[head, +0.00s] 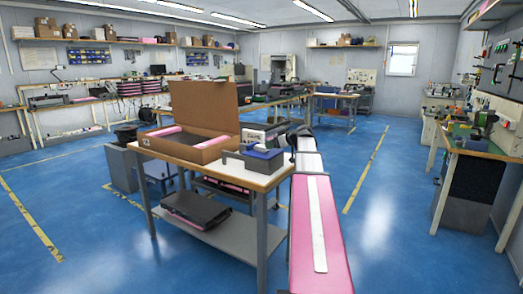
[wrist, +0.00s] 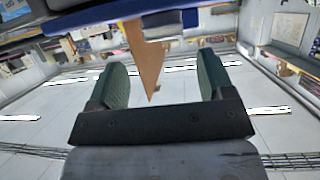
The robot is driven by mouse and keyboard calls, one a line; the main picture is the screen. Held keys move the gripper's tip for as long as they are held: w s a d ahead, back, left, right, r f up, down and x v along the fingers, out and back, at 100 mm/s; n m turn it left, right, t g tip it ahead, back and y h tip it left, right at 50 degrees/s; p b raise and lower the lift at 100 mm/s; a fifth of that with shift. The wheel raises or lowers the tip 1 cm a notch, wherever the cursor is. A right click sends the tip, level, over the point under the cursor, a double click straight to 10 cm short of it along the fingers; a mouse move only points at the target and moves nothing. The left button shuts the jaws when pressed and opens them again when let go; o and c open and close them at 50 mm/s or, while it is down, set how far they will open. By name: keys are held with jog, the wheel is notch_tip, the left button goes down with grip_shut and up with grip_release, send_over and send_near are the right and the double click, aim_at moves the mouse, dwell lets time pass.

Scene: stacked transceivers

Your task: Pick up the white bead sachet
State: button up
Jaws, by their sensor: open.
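I cannot make out the white bead sachet in either view. My gripper (wrist: 161,68) is open in the wrist view, its two green-padded fingers wide apart with nothing held between them. A brown cardboard flap shows beyond the fingers. In the head view my arm reaches forward along the right side of the near workbench (head: 165,150); the fingers are too small to tell there. An open cardboard box (head: 205,105) with pink padding stands on this bench.
A black case (head: 195,210) lies on the bench's lower shelf. Other benches line the walls, one at the right (head: 482,145) with equipment. Blue floor (head: 385,220) is clear between the benches.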

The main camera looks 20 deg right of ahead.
aim_at(264, 146)
jog(key=shift+s+f+x, duration=0.1)
jog(key=shift+x, duration=1.3)
jog(key=shift+s+f+x, duration=0.15)
jog(key=shift+x, duration=1.25)
jog(key=shift+a, duration=0.15)
jog(key=c, duration=1)
